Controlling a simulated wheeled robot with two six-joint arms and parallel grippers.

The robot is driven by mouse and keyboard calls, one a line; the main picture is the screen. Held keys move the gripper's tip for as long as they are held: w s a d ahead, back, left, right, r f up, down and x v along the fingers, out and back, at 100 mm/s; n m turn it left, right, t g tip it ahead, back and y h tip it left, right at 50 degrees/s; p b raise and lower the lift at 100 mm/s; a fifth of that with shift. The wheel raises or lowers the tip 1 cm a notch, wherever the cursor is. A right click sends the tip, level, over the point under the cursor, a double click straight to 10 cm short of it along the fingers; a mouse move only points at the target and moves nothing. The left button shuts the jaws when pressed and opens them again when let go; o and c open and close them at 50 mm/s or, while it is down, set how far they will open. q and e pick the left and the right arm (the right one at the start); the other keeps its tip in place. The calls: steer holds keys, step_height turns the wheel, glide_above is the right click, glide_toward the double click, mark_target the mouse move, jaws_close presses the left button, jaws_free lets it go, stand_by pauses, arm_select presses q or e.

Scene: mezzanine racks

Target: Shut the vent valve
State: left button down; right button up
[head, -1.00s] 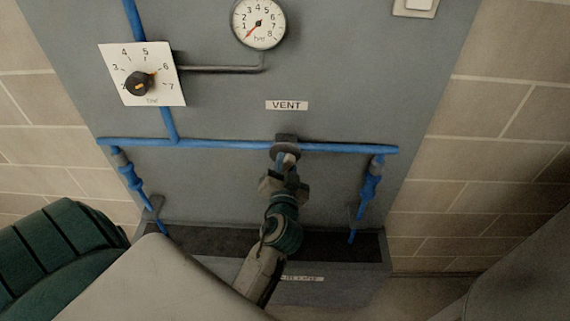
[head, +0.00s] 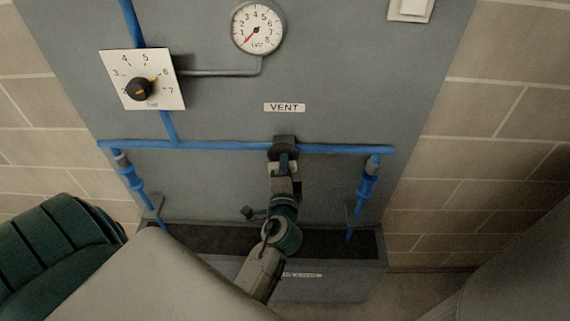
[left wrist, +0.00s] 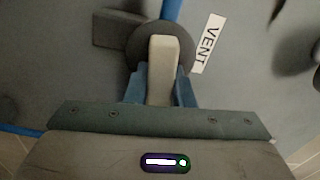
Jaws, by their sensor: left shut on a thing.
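The vent valve (head: 286,142) sits on the blue horizontal pipe under the VENT label, with a dark round body. Its pale handle (left wrist: 163,70) shows in the left wrist view, in front of the dark disc and between my blue fingers. In the head view a finger covers the middle of the handle. My right gripper is out of view.
The horizontal blue pipe (head: 220,146) has a branch going down at each end. A round gauge (head: 257,27) and a square white dial (head: 142,80) are on the grey panel (head: 350,75) above. A dark trough (head: 340,245) lies below. Brick walls flank the panel.

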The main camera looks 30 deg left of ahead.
arm_select(q)
steer(key=shift+m, duration=0.8)
steer(key=c, duration=1.2)
jaws_free()
steer(key=shift+w, duration=0.1)
steer(key=shift+c, duration=0.2)
steer(key=shift+f, duration=0.1)
